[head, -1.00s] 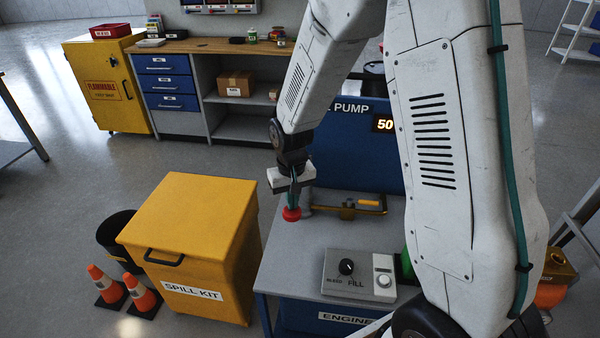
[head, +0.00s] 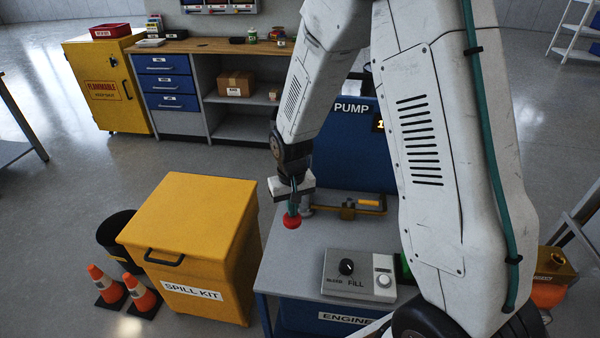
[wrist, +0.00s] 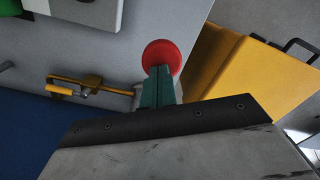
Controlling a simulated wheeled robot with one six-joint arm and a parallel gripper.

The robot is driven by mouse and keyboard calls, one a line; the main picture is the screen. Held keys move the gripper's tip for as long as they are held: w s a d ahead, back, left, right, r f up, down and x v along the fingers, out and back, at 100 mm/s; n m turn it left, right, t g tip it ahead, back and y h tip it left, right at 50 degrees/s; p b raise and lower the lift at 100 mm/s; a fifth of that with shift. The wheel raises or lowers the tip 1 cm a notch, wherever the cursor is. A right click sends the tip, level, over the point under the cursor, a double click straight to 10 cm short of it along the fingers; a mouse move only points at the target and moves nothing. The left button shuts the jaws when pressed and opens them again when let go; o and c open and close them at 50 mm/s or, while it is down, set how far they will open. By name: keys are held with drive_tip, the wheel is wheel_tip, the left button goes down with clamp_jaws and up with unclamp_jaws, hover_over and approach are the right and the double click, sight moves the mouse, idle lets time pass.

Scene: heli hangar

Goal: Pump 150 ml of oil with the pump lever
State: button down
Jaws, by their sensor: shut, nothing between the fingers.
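The red round knob (head: 290,222) of the pump lever shows over the left side of the grey pump bench (head: 285,255). My gripper (head: 293,207) is shut, its green fingers at the knob with nothing between them. In the wrist view the red knob (wrist: 162,55) sits right at the tips of my shut fingers (wrist: 158,88); I cannot tell whether they touch. Most of the lever is hidden. The blue pump panel (head: 350,150) stands behind, its lit display (head: 379,125) mostly hidden by my arm, with only a first digit like 1 showing.
A control box (head: 358,275) with a black dial and a white button is at the front. A yellow spill kit bin (head: 190,240) stands close on the left, with cones (head: 143,295) beside it.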

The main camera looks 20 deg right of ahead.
wheel_tip(320, 180, up, 10)
drive_tip(key=shift+f, duration=0.2)
drive_tip(key=shift+f, duration=0.1)
idle(0.6)
drive_tip(key=shift+f, duration=6.2)
wheel_tip(320, 180, up, 13)
drive_tip(key=shift+f, duration=0.15)
